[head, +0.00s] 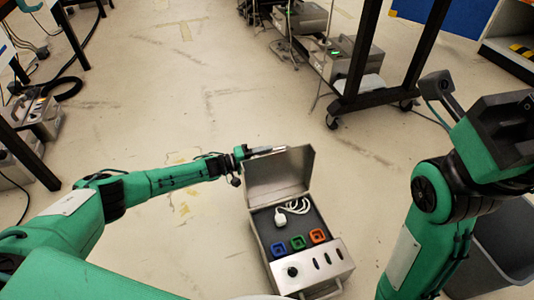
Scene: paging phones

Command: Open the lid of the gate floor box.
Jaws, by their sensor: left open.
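The metal gate floor box (316,268) stands on the floor at the lower middle. Its lid (280,176) is raised and stands up at the back, leaving the inside exposed. My left gripper (268,150) is open at the lid's top left edge. I cannot tell whether it touches the lid. My right arm stands at the right, and its gripper does not show.
A black wheeled frame (362,101) stands behind at the upper right, with grey cases (353,62) beside it. A dark grey bin (507,238) is at the lower right. More equipment and cables (40,110) lie at the left. The floor behind the box is clear.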

